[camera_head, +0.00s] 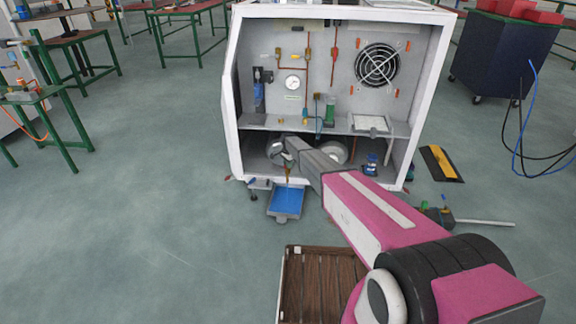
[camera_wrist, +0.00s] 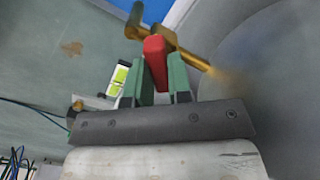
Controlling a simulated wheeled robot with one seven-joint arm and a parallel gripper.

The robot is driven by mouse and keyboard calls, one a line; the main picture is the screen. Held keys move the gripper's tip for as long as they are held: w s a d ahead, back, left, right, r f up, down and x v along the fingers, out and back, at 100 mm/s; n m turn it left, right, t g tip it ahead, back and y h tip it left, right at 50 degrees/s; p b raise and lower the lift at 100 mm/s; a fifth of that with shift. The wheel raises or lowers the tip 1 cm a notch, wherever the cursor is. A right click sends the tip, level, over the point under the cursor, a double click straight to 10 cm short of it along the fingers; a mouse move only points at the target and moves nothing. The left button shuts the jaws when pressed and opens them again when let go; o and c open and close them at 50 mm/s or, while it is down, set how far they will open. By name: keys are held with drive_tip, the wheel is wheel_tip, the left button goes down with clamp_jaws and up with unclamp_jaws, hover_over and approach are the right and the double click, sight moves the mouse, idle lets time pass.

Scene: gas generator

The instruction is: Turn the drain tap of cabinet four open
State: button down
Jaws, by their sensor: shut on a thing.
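The open white cabinet (camera_head: 233,110) stands ahead in the head view. My arm reaches into its lower bay, and my gripper (camera_head: 287,166) is low at the front. In the wrist view my gripper (camera_wrist: 156,78) has its two green fingers on either side of a red tap handle (camera_wrist: 155,55), shut on it. The handle sits on a brass tap (camera_wrist: 188,55) with a pipe running right toward a round grey surface. In the head view the tap is small and mostly hidden by my gripper.
A blue tray (camera_head: 286,201) lies on the floor below the cabinet's front edge. A grey shelf (camera_head: 340,124) is above my arm. A small blue item (camera_head: 371,163) stands right in the bay. A yellow-black ramp (camera_head: 441,163) lies right of the cabinet.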

drive_tip(key=n, duration=0.5)
drive_tip(key=shift+n, duration=2.4)
drive_tip(key=c, duration=1)
unclamp_jaws()
drive_tip(key=shift+c, duration=0.2)
drive_tip(key=shift+r, duration=0.15)
wheel_tip(320, 180, up, 11)
drive_tip(key=shift+f, duration=0.2)
